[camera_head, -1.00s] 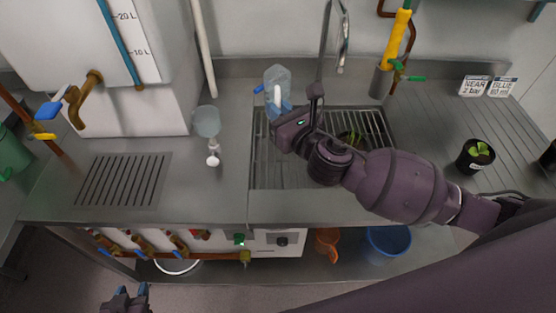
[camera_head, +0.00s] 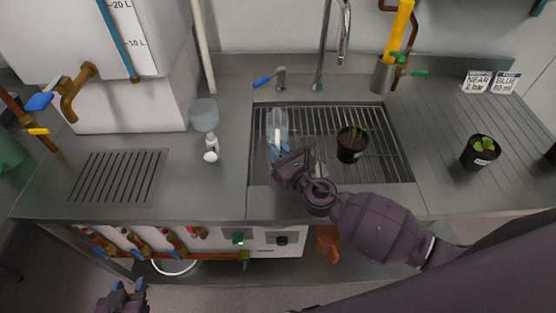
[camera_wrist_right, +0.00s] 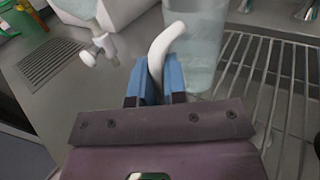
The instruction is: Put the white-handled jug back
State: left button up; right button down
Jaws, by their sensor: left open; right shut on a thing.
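The clear jug (camera_head: 278,119) with the white handle (camera_wrist_right: 164,48) is in my right gripper (camera_head: 276,150). The blue fingers are shut on the handle in the right wrist view, and the clear jug body (camera_wrist_right: 196,32) shows just beyond them. In the head view the jug is over the left part of the sink grate (camera_head: 375,130); I cannot tell whether it touches the grate. My left gripper (camera_head: 124,288) is open and empty at the bottom left, low in front of the bench.
A potted seedling (camera_head: 351,144) stands on the grate, right of the jug. Another pot (camera_head: 480,152) stands on the right drainboard.

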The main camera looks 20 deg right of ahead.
notch_tip(320, 180, down, 3)
jog(key=shift+f+b, duration=0.1)
jog(key=shift+b, duration=0.6)
jog(key=shift+f, duration=0.1)
jog(key=c, duration=1.2)
grip_release()
jog(key=shift+o, duration=0.2)
jog(key=shift+s+d, duration=0.1)
jog(key=shift+s, duration=0.15)
jog(key=b+v, duration=0.1)
jog(key=v, duration=1)
jog(key=shift+s+d+b, duration=0.1)
jog(key=shift+s+b, duration=0.15)
jog(key=shift+b, duration=0.05)
